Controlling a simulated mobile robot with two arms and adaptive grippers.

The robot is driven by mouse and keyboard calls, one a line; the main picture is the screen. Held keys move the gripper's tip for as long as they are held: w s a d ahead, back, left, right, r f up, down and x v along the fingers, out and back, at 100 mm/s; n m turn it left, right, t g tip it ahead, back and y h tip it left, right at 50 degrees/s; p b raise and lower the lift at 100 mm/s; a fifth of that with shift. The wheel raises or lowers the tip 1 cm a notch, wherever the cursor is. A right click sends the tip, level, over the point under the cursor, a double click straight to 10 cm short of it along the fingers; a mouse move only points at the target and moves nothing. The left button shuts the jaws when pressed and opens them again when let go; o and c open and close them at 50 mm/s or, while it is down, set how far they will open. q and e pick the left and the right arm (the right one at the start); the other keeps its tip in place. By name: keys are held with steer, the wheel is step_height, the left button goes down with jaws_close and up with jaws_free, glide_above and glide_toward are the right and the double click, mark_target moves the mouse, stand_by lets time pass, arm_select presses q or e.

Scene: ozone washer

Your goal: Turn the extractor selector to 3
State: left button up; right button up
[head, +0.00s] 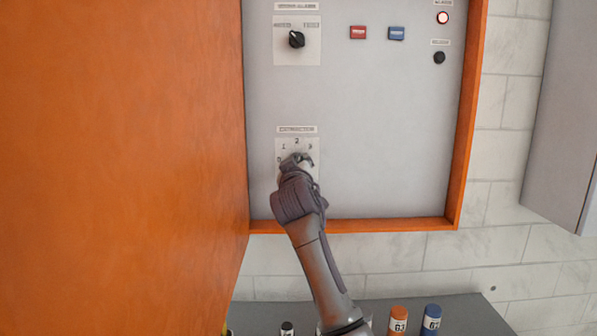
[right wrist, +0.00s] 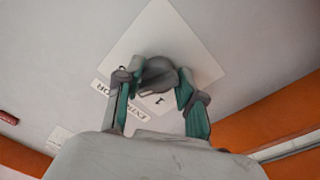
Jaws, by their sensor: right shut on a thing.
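My right gripper (head: 297,158) is at the plate and covers the knob in the head view. In the right wrist view, the dark round knob (right wrist: 159,75) sits between the two fingers of my right gripper (right wrist: 157,92), which is shut on it. A mark 1 shows near the knob there. The knob's pointer is hidden, so I cannot tell its setting. My left gripper is not in view.
The open orange cabinet door (head: 120,150) fills the left side. Bottles (head: 398,318) stand on a counter below.

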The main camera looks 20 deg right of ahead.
steer(key=shift+f+m, duration=0.15)
steer(key=shift+m, duration=0.15)
steer(key=shift+r, duration=0.4)
stand_by(0.7)
steer(key=o, duration=1.1)
steer(key=shift+a+f, duration=0.1)
steer(key=v, duration=1.2)
steer(key=shift+f, duration=0.1)
